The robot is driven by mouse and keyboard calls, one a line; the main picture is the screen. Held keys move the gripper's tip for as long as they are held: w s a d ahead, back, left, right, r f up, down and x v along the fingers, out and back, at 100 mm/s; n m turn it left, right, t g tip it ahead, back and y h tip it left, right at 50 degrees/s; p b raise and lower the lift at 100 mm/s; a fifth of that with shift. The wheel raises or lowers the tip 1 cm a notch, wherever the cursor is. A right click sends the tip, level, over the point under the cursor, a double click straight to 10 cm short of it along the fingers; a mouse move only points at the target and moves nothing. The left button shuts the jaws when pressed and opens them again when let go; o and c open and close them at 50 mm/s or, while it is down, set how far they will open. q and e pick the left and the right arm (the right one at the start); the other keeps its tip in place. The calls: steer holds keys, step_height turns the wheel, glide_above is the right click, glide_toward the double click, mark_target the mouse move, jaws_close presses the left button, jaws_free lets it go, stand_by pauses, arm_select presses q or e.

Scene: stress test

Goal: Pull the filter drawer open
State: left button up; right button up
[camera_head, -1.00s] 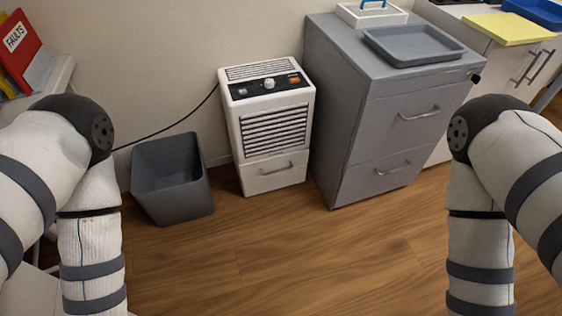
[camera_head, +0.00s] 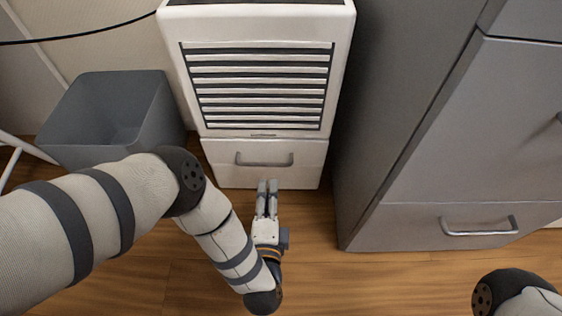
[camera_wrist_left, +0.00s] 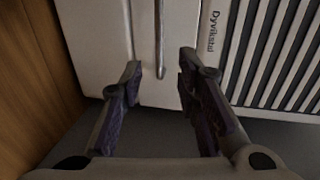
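The white filter drawer (camera_head: 225,172) is the lower front of the white louvred unit (camera_head: 343,25) and looks shut. Its grey bar handle (camera_head: 264,161) is on the drawer front. My left gripper (camera_head: 267,183) is just in front of the drawer and below the handle in the head view, fingers pointing at it. In the left wrist view the gripper (camera_wrist_left: 160,68) is open and empty, and the handle (camera_wrist_left: 160,38) lines up between its two fingertips. I see no clear contact. My right gripper is out of view.
A grey bin (camera_head: 110,115) stands left of the unit, close to my left arm. A grey cabinet (camera_head: 455,130) with its own handles stands close on the right. Wooden floor (camera_head: 330,285) in front is free.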

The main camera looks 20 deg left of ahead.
mark_target(270, 164)
arm_select(q)
steer(key=b+x, duration=0.4)
steer(key=x, duration=0.6)
steer(key=shift+w+a, duration=0.15)
steer(key=shift+a, duration=0.05)
jaws_close()
